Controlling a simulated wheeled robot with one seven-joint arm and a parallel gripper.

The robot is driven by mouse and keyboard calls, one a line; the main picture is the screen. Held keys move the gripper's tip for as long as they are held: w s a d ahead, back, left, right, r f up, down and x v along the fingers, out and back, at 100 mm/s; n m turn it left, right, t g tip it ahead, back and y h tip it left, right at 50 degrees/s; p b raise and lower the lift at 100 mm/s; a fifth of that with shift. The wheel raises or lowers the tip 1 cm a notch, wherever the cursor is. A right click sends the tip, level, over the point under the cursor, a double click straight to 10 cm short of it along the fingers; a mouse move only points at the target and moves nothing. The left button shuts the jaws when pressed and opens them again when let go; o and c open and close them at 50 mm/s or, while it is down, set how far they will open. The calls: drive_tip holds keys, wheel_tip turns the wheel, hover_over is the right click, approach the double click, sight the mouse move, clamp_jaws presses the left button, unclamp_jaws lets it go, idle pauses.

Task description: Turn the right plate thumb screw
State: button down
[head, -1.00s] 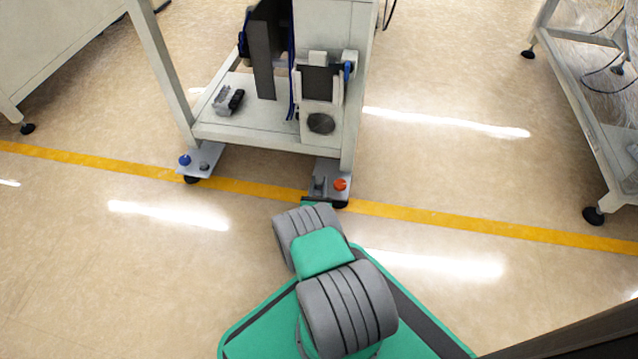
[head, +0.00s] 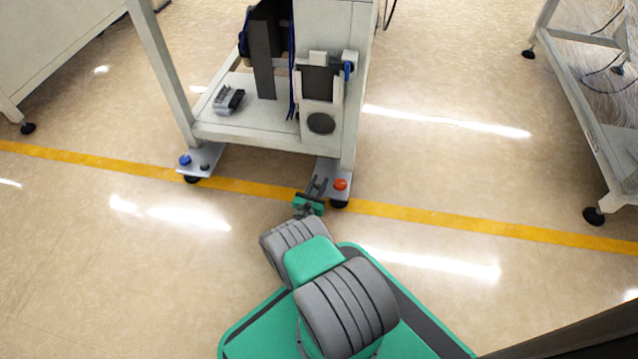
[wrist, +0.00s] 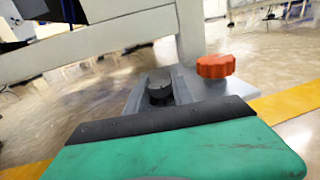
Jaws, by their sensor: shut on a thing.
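The right plate (head: 333,170) is a light metal plate at the foot of the machine's right front leg. It carries an orange-red knob (head: 340,184), which also shows at the right of the wrist view (wrist: 215,66). A small dark round thumb screw (wrist: 159,90) stands left of the orange knob in the wrist view. My gripper (head: 318,184) is low over the plate, its two grey fingers on either side of the thumb screw and shut on it. In the head view the fingers largely hide the screw. The orange knob is just right of the fingers, apart from them.
The left plate (head: 202,160) carries a blue knob (head: 185,160) and a dark screw. The machine's right front leg (head: 355,120) rises just behind the right plate. A yellow floor line (head: 430,215) runs past the plates. Open floor lies to both sides.

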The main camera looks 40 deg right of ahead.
drive_tip(key=c, duration=1.1)
unclamp_jaws()
drive_tip(key=p+v, duration=0.1)
drive_tip(key=v, duration=0.6)
drive_tip(key=shift+a, duration=0.4)
drive_tip(key=shift+s+r, duration=0.1)
drive_tip(key=shift+s, duration=0.05)
